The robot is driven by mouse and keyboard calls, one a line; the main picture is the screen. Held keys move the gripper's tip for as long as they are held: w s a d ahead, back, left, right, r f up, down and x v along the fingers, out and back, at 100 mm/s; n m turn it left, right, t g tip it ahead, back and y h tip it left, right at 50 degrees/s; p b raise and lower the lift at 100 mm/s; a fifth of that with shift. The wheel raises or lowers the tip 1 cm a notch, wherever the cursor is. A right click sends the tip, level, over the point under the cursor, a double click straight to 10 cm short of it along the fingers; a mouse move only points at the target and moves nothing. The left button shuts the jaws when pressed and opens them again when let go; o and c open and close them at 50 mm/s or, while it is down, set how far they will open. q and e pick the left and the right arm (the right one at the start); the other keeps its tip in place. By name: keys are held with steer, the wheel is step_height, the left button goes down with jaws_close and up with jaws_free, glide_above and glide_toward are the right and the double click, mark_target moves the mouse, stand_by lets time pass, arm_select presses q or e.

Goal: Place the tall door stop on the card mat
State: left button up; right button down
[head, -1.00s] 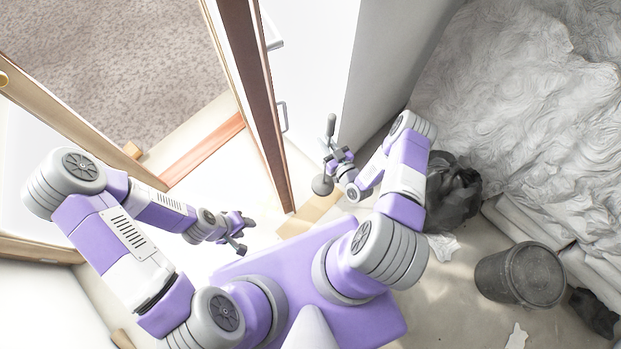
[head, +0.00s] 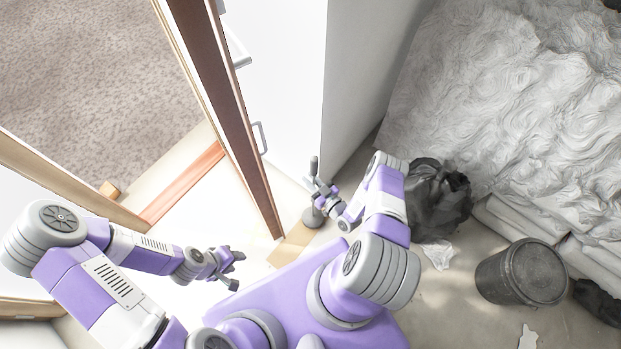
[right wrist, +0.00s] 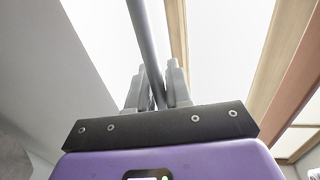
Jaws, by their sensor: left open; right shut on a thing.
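The tall door stop (head: 313,216) is a grey post with a round, wide base. My right gripper (head: 322,196) is shut on its shaft, and the post stands nearly upright. In the right wrist view the shaft (right wrist: 147,45) runs between the two fingers (right wrist: 152,90). The card mat (head: 288,248) looks like the tan flat piece on the floor by the door's end. The base shows at the mat's upper right end; I cannot tell whether it touches. My left gripper (head: 236,270) is open and empty, left of the mat.
A brown-edged door (head: 235,120) stands left of the mat, and a white cabinet (head: 290,90) behind it. Black bags (head: 438,200) and a dark bin (head: 522,273) stand on the right.

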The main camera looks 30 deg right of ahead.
steer(key=shift+f+b, duration=0.3)
steer(key=shift+f, duration=0.55)
steer(key=shift+f, duration=0.1)
steer(key=c, duration=1.4)
jaws_free()
steer(key=shift+f, duration=0.15)
steer(key=o, duration=0.4)
steer(key=shift+c, duration=0.2)
